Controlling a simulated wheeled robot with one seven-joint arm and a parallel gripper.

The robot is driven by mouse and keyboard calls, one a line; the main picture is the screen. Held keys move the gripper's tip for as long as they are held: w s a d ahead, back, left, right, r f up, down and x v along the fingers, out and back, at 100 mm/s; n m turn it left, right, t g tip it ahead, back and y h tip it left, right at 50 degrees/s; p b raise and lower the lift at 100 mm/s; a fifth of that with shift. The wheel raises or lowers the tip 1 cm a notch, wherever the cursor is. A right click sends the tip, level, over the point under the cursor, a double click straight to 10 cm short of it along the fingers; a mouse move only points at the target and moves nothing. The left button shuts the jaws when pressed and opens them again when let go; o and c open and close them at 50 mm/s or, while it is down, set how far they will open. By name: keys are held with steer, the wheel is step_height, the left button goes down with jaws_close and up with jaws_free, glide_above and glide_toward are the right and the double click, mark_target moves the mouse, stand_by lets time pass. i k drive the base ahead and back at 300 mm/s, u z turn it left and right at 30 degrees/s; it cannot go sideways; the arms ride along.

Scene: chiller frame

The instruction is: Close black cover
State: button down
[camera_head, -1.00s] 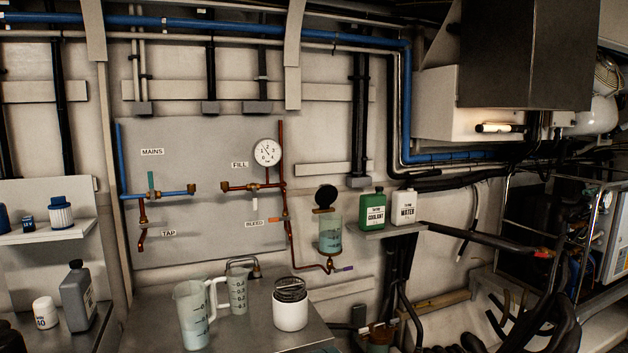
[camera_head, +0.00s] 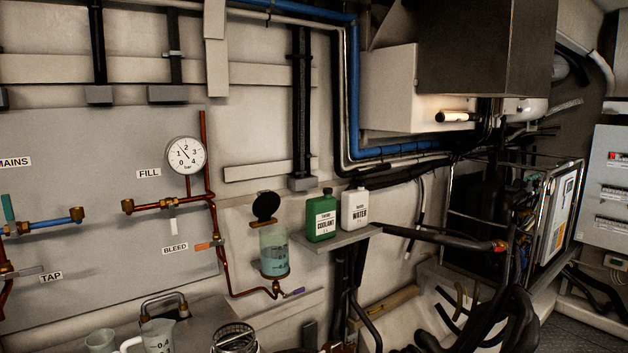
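The black cover (camera_head: 265,206) is a round black disc. It stands raised on edge above the clear cylinder (camera_head: 274,252), so the cylinder's top looks open. The cylinder holds pale blue-green liquid and has a marked scale. It is fixed to the wall, with a brown ring at its base and copper pipe below. My gripper is not in view.
A green coolant bottle (camera_head: 321,217) and a white water bottle (camera_head: 355,209) stand on a small shelf (camera_head: 340,240) close right of the cylinder. A gauge (camera_head: 186,155) and copper pipes are to its left. Jugs and a wire-topped pot (camera_head: 236,340) stand below.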

mark_target(267, 203)
steer(key=z, duration=0.15)
steer(key=i, duration=0.7)
steer(key=u, duration=0.55)
steer(key=i, duration=0.6)
steer(key=u, duration=0.45)
